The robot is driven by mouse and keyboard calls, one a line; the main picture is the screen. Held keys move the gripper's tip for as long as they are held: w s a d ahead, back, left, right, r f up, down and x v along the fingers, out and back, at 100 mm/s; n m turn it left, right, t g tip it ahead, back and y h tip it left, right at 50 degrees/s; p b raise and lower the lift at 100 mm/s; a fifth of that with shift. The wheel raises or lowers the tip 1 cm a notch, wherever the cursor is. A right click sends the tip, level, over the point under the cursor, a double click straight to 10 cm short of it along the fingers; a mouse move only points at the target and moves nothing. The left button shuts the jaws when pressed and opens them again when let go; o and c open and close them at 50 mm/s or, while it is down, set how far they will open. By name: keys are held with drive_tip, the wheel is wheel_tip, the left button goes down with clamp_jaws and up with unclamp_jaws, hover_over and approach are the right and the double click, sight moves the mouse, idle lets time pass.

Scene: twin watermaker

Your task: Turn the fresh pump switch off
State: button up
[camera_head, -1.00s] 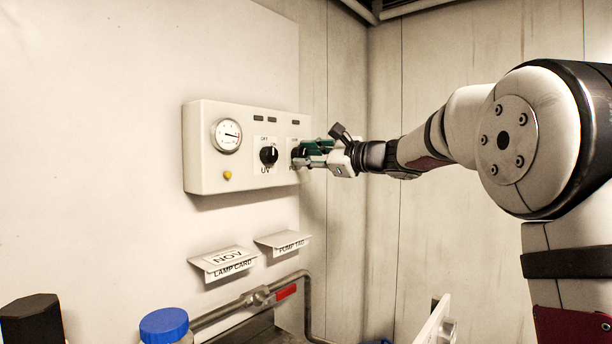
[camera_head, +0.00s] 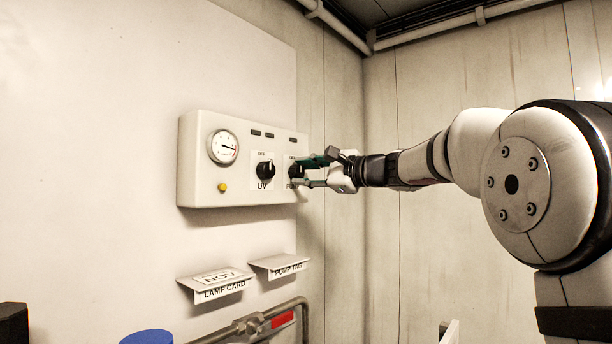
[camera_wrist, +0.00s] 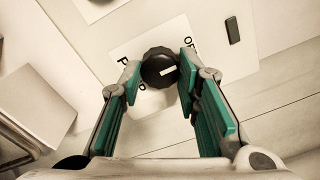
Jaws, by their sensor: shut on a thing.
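The pump switch is a black round knob (camera_head: 295,171) at the right end of the white control panel (camera_head: 200,150). Its label is partly covered by my fingers. My gripper (camera_head: 306,172) reaches in from the right, with its green-padded fingers at the knob. In the wrist view, the fingers stand on either side of the knob (camera_wrist: 158,67), shut on it. A white mark on the knob slants toward the upper right there, roughly on the side of the partly hidden "OF" lettering. The exact setting is hard to tell.
Left of the pump switch is the UV knob (camera_head: 265,170), with a gauge (camera_head: 223,147) and yellow button (camera_head: 222,187) farther left. Below are the lamp card (camera_head: 217,283) and pump tag (camera_head: 280,264) holders, and a pipe with a red handle (camera_head: 283,319).

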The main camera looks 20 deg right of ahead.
drive_tip(key=o, duration=1.2)
drive_tip(key=v, duration=1.2)
